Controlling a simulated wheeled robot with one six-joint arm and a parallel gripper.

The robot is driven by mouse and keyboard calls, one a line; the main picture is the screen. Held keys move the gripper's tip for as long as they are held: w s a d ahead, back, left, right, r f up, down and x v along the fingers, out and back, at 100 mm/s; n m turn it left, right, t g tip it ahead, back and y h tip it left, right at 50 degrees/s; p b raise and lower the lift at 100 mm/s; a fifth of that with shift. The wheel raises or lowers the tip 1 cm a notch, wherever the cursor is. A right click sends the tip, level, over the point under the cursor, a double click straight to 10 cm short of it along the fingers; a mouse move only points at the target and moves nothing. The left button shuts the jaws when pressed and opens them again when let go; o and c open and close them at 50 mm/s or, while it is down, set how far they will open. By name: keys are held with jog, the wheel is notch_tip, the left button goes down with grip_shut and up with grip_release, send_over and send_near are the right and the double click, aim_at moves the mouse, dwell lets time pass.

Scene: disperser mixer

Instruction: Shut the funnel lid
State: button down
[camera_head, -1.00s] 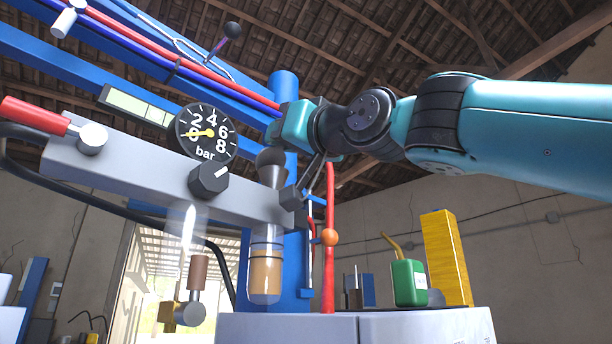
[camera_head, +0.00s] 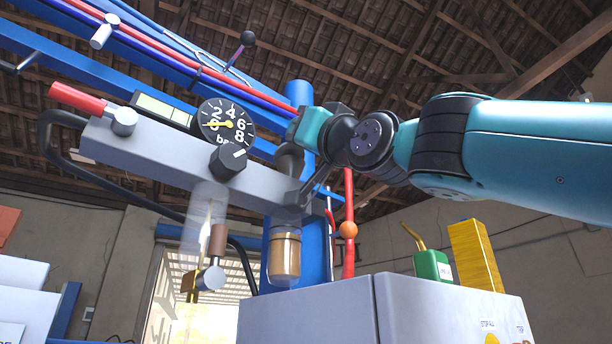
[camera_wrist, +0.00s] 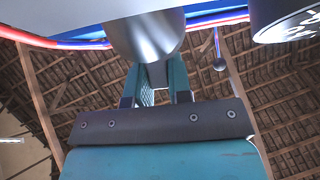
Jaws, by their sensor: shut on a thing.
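The grey funnel (camera_head: 290,165) sits at the right end of the grey beam (camera_head: 180,155), in front of the blue column. A grey rounded metal part of it fills the top middle of the wrist view (camera_wrist: 145,38). My gripper (camera_wrist: 157,76) is right below that part, its two teal fingers close together and shut on a small grey piece that looks like part of the funnel lid. In the head view my wrist is just right of and above the funnel. The lid's edge and angle are hidden, so I cannot tell how far open it is.
A pressure gauge (camera_head: 226,124) and black knob (camera_head: 228,160) are on the beam, left of the funnel. A glass cup (camera_head: 285,255) hangs below. A red hose (camera_head: 347,225) runs down at right. A grey cabinet (camera_head: 310,315), green can (camera_head: 432,265) and yellow block (camera_head: 474,255) stand lower right.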

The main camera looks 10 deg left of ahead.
jog(key=c, duration=1)
grip_release()
jog(key=shift+w+a+f, duration=0.15)
jog(key=shift+c, duration=0.2)
jog(key=b+v, duration=0.8)
jog(key=v, duration=0.4)
